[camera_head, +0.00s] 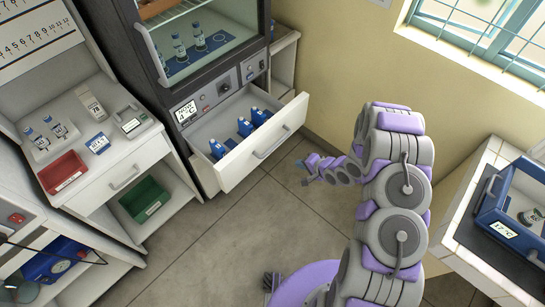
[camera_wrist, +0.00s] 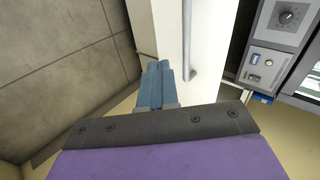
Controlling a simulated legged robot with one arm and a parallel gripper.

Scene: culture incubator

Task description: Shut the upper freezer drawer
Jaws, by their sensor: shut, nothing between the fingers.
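The upper freezer drawer (camera_head: 235,165) is pulled out below the glass-fronted cabinet in the head view. Several blue items (camera_head: 245,127) stand inside it. Its white front has a bar handle (camera_head: 272,143). My gripper (camera_head: 303,165) is just to the right of and in front of the drawer front. In the wrist view the blue fingertips (camera_wrist: 157,72) are together and empty. They point along the white drawer front (camera_wrist: 205,60), beside the handle (camera_wrist: 187,45). I cannot tell whether they touch the front.
The glass-fronted cabinet (camera_head: 200,35) holds bottles above the drawer. A bench with a red tray (camera_head: 62,172) and a green bin (camera_head: 145,199) stands left. A tiled counter with a blue device (camera_head: 515,215) is right. The grey floor (camera_head: 225,240) before the drawer is clear.

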